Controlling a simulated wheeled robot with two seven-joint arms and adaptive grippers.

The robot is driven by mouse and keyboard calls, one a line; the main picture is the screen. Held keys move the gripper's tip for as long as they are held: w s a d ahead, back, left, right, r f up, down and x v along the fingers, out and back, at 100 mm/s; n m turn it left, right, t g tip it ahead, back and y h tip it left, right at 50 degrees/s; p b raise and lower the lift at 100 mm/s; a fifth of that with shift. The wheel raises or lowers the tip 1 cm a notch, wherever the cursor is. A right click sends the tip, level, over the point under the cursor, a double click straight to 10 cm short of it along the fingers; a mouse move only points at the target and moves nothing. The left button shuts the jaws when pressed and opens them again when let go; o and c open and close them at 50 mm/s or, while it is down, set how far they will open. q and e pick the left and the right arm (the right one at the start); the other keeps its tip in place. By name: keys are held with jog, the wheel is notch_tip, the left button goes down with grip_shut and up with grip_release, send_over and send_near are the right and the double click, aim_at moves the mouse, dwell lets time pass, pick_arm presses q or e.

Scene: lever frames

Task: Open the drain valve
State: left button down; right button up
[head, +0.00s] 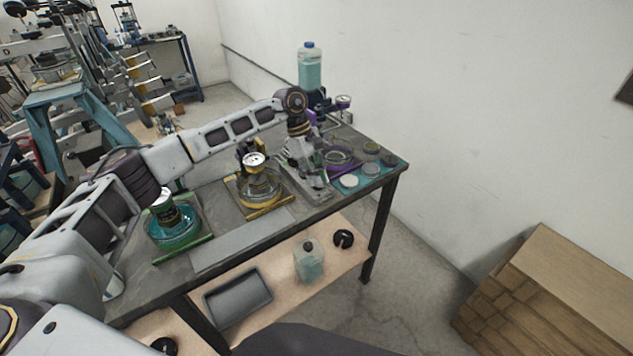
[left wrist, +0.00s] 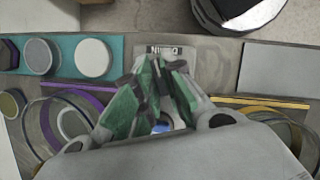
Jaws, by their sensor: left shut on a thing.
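My left gripper (head: 308,168) reaches down over a grey stand on the workbench, between the yellow frame and the purple frame. In the left wrist view its green-padded fingers (left wrist: 158,88) are closed together on a narrow dark part, which looks like the drain valve's lever (left wrist: 163,82). A pale label plate (left wrist: 165,50) with upside-down lettering, seemingly DRAIN, lies just beyond the fingertips. A small blue patch (left wrist: 161,128) shows between the fingers. The fingers and wrist hide most of the valve, so its angle cannot be told. My right gripper is out of view.
The yellow frame (head: 265,206) and green frame (head: 182,249) stand left on the workbench (head: 240,237); the purple frame (head: 340,155) stands right. A teal mat (head: 386,171) holds several discs. A bottle (head: 310,68) stands behind. The lower shelf holds a tray (head: 238,297) and jug (head: 309,264).

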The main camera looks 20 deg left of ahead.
pick_arm(q)
jog(key=shift+f+m, duration=0.2)
jog(key=shift+m, duration=0.1)
jog(key=shift+b, duration=0.35)
jog(key=c, duration=1.5)
grip_release()
jog(key=shift+s, duration=0.1)
jog(key=shift+g, duration=0.3)
jog(key=shift+r, duration=0.2)
jog(key=shift+v, duration=5.9)
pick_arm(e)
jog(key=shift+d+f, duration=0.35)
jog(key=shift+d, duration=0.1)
pick_arm(q)
jog(key=shift+f, duration=0.1)
